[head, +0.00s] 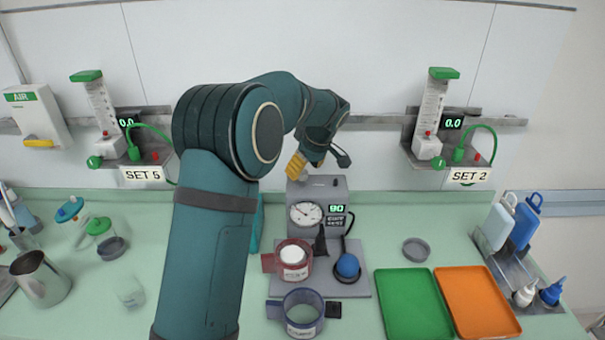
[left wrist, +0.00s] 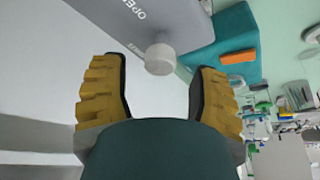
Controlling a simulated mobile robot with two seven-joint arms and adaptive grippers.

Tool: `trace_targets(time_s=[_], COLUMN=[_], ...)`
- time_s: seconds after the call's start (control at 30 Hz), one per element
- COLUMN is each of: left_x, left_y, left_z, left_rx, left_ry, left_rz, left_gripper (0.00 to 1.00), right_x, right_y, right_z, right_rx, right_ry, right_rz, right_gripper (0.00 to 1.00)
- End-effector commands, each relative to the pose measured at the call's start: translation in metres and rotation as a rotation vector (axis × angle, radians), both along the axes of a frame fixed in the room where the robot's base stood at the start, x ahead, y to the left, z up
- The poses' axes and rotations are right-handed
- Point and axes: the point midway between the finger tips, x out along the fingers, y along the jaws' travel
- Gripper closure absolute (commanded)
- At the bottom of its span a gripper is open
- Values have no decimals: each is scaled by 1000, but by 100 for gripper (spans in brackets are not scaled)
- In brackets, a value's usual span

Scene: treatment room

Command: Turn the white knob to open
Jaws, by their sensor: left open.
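The white knob (left wrist: 160,58) is a short round knob on the grey device (left wrist: 135,25), close to the printed word OPEN in the left wrist view. In the head view the grey device (head: 318,190) stands on the counter with a dial gauge and a green display. My left gripper (head: 298,166) is at the top of this device and hides most of the knob there. In the left wrist view its yellow-padded fingers are spread wide, one on each side of the knob, with visible gaps. The knob lies near the fingertips. My right gripper is not in view.
Green (head: 412,303) and orange (head: 477,301) trays are at right. A metal jug (head: 40,278) stands at left. Flowmeters hang on the wall rail on both sides.

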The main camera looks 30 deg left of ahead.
Motion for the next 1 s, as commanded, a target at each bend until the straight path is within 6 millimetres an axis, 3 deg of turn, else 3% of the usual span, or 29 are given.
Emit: trace_targets(time_s=[0.2,0.53,0.7,0.73,1.0], left_x=[2,2,2,2,2], left_y=[7,7,8,8,8], left_z=[-17,-19,-18,-18,-19], left_rx=[0,0,0,0,0], left_ry=[0,0,0,0,0], left_rz=[0,0,0,0,-1], left_gripper=[39,37,96,100,100], right_x=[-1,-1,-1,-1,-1], right_y=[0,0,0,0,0], right_z=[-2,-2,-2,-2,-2], right_rx=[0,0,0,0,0], right_ry=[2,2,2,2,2], right_rz=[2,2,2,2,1], right_gripper=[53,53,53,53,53])
